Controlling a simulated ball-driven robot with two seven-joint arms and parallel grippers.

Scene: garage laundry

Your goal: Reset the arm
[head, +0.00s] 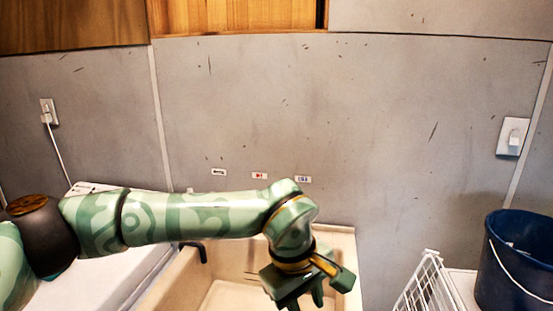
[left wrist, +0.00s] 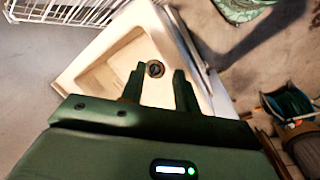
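My left arm, green with a pale swirl pattern, reaches in from the left in the head view. Its gripper (head: 304,299) points down over the beige sink (head: 337,241). In the left wrist view, the two dark green fingers of this gripper (left wrist: 158,82) stand apart with nothing between them. The sink's basin (left wrist: 104,73) lies beyond the fingertips, and its round drain (left wrist: 155,69) shows through the gap. My right gripper is in neither view.
A dark blue bucket (head: 515,262) stands at the right beside a white wire rack (head: 427,284). A white appliance (head: 108,266) is left of the sink. A grey wall (head: 330,120) with two outlets stands behind.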

